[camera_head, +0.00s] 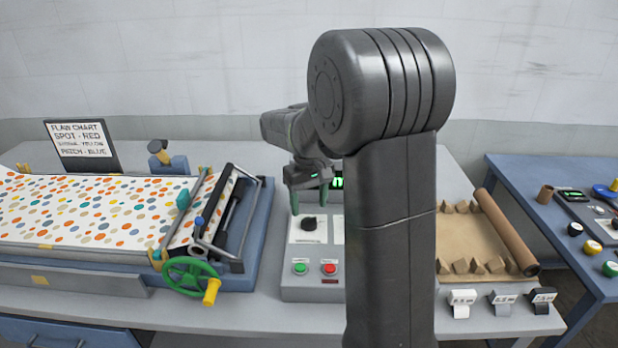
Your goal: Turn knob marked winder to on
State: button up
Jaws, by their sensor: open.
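A black knob (308,223) sits on a white plate on the grey control box (300,258). The print under the knob is too small to read, so I cannot tell from it whether this is the winder knob or how it is set. My gripper (309,205) is open, with its green-tipped fingers pointing down just above the knob, apart from each other. I cannot tell whether they touch it. My arm hides the right part of the box, where a second white plate partly shows.
A green button (300,268) and a red button (329,268) sit below the knob. Left stands the calender press with a green handwheel (190,280) and spotted sheet (90,210). A brown roll (506,232) and several tags lie at right, near a blue table (555,190).

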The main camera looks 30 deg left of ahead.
aim_at(309, 218)
notch_tip(309, 218, up, 9)
jog(key=shift+r, duration=0.2)
jog(key=shift+f, duration=0.15)
dwell(0.4)
notch_tip(309, 218, down, 14)
jog(key=shift+r, duration=0.15)
dwell(0.3)
jog(key=shift+r, duration=0.1)
